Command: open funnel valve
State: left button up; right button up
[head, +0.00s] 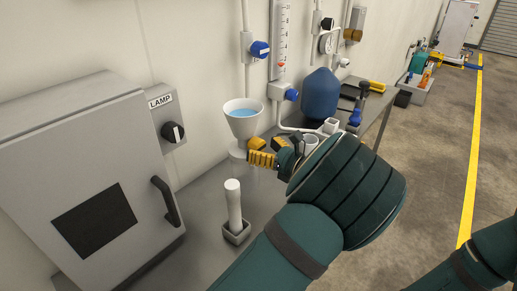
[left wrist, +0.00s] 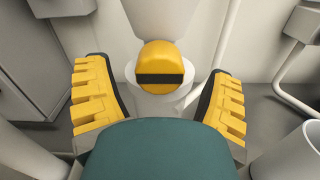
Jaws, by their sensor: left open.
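The white funnel (head: 243,118) with blue liquid stands against the wall in the head view. Its valve shows in the left wrist view as a yellow rounded knob (left wrist: 161,54) with a black band across it, on a white round body below the funnel's cone. My left gripper (head: 270,151) is just below and right of the funnel. Its yellow fingers are spread apart, one on each side of the knob, in the left wrist view (left wrist: 158,95). Gaps show between the fingers and the knob. Of my right arm only a part shows at the lower right; its gripper is out of view.
A grey cabinet (head: 85,170) with a dark handle and a lamp switch (head: 172,131) stand left. A white upright cylinder (head: 233,205) in a small holder is on the metal bench in front of the funnel. A blue jug (head: 320,95) stands behind my left arm.

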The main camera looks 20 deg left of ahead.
pick_arm(q)
jog(key=shift+x, duration=0.85)
jog(key=c, duration=1.2)
jog(key=shift+n, duration=0.9)
jog(key=n, duration=0.4)
jog(key=shift+p, duration=0.3)
jog(key=o, duration=1.2)
